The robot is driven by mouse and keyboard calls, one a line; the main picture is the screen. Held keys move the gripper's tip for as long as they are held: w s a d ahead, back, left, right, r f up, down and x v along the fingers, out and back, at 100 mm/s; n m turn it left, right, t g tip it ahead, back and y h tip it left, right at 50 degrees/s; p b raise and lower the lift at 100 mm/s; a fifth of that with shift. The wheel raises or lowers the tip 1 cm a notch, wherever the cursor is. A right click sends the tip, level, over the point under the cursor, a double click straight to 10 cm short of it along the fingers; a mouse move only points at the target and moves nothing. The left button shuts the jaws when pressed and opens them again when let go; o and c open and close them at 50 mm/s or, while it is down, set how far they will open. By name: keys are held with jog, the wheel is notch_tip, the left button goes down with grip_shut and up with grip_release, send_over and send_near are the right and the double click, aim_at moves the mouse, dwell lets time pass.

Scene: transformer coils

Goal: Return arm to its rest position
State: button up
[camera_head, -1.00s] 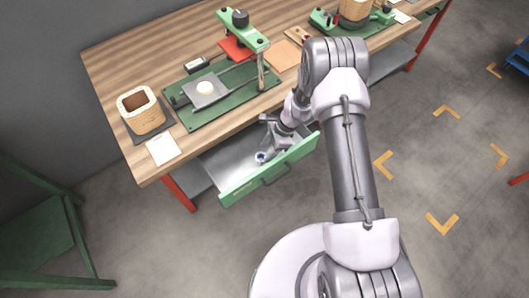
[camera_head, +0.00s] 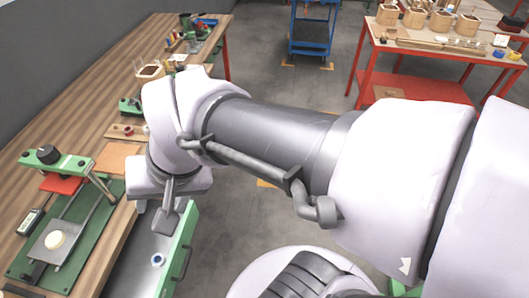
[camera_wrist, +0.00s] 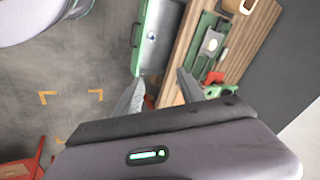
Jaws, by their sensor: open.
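My gripper (camera_wrist: 158,88) is open, with its two fingers apart and nothing between them in the wrist view. My arm stretches across the middle of the head view, its wrist end close to the workbench edge and partly over the drawer in the picture. The green-fronted drawer (camera_head: 182,250) stands open at the workbench, and it also shows in the wrist view (camera_wrist: 139,35). A small blue and white ring (camera_head: 157,260) lies inside the drawer. It shows in the wrist view too (camera_wrist: 151,36), beyond and apart from the fingers.
The wooden workbench (camera_head: 95,95) runs along the left and carries a green press fixture (camera_head: 52,162). A red-legged table (camera_head: 445,58) with wooden coil forms stands at the back right. A blue cart (camera_head: 312,30) stands at the back. Grey floor lies between them.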

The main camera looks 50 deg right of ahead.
jog(key=shift+n+t, duration=0.5)
jog(key=shift+n, duration=0.2)
jog(key=s, duration=0.5)
jog(key=shift+d+r, duration=0.2)
jog(key=shift+d, duration=0.2)
notch_tip(320, 180, down, 3)
jog(key=b, duration=0.3)
jog(key=shift+f, duration=0.2)
jog(key=shift+c, duration=0.2)
